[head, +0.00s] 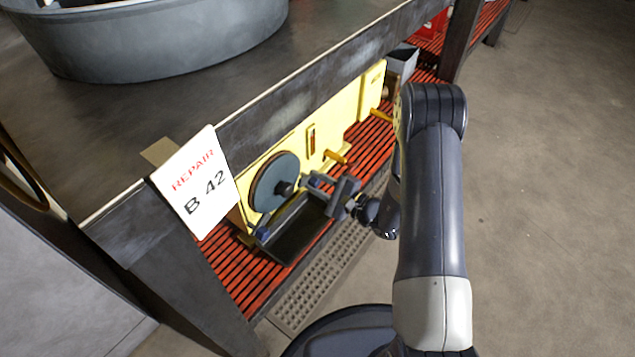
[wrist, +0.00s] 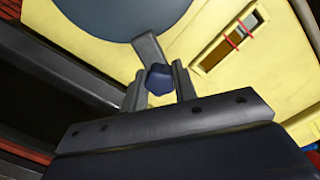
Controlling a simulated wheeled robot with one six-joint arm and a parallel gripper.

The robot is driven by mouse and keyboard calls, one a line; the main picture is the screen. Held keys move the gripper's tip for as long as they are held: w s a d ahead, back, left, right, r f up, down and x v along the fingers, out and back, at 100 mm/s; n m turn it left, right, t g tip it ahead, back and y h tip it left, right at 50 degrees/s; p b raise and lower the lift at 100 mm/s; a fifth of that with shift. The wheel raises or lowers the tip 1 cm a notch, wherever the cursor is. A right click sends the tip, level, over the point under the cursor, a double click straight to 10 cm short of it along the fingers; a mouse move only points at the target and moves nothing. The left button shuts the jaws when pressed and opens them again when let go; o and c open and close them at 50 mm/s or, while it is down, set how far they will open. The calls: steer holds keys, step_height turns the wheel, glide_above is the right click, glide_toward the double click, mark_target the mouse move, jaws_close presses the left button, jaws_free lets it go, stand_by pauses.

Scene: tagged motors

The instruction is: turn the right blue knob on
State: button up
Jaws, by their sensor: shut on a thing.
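The right blue knob (wrist: 158,80) is a dark blue lobed knob on the yellow machine (wrist: 280,70). In the wrist view it sits between the two fingers of my gripper (wrist: 160,88), which is shut on it. In the head view my gripper (head: 322,187) reaches in from the right to the machine's front, right of the grey disc (head: 274,182), and largely hides this knob. Another blue knob (head: 262,233) shows at the machine's lower left, below the disc. How far the held knob is turned cannot be told.
The machine stands on a red slatted shelf (head: 228,270) under a dark workbench (head: 300,45). A dark tray (head: 292,232) lies below the disc. Yellow-orange handles (head: 335,157) stick out further right. A "REPAIR B 42" sign (head: 196,184) hangs at the bench edge. The floor at right is clear.

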steer(key=shift+c, duration=0.8)
steer(key=shift+o, duration=0.6)
steer(key=shift+m, duration=2.2)
steer(key=o, duration=0.9)
steer(key=p+v, duration=0.1)
steer(key=v, duration=0.9)
steer(key=shift+s+d+f+p, duration=0.1)
steer(key=shift+s+d+p, duration=0.2)
steer(key=shift+p, duration=0.1)
steer(key=shift+c, duration=0.2)
